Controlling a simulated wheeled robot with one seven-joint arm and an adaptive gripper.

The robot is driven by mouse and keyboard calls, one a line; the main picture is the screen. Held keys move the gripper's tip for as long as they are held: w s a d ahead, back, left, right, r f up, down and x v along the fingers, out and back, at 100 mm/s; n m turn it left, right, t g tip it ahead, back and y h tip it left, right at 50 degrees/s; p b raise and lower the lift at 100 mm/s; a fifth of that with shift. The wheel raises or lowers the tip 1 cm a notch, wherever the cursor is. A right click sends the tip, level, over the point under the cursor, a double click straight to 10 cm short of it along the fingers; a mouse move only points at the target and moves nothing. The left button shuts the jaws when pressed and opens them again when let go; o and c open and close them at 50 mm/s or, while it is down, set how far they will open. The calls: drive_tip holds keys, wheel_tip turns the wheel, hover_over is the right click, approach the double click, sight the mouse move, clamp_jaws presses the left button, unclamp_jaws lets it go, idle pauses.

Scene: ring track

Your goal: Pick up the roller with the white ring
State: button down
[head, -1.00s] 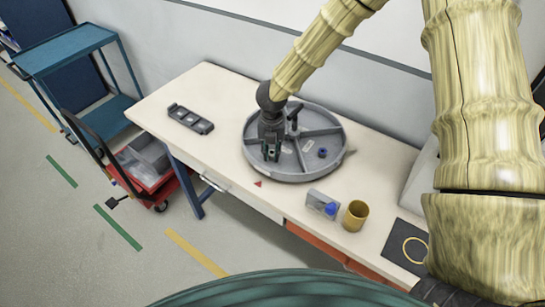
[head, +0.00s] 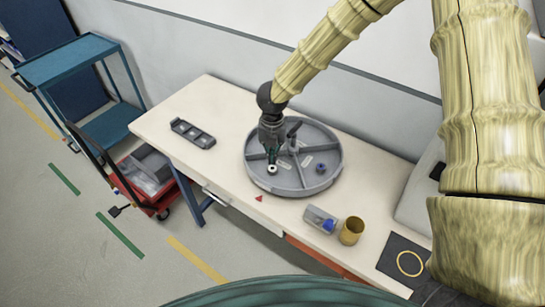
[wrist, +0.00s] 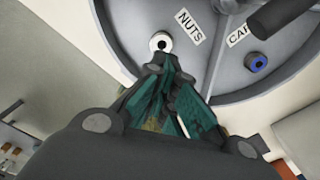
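The roller with the white ring (head: 272,169) is in the round grey divided tray (head: 318,187), in the compartment nearest the front left. In the wrist view the roller (wrist: 160,42) shows as a white ring with a dark centre, near the NUTS label and just beyond my fingertips. My gripper (head: 271,157) points down over that compartment, right behind the roller. In the wrist view my green-padded fingers (wrist: 167,72) have a narrow gap between them and nothing visible in it. I cannot tell whether a fingertip touches the roller.
A blue-ringed roller (head: 321,168) lies in another compartment; a dark upright part (head: 294,129) stands near the tray's middle. A black holder (head: 193,134) is on the left of the table. A small clear box (head: 320,219), a yellow cup (head: 351,231) and a dark mat (head: 393,247) are on the right.

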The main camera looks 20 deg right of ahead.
drive_tip(key=shift+r+p, duration=0.4)
drive_tip(key=shift+r, duration=0.6)
drive_tip(key=shift+c, duration=2.2)
unclamp_jaws()
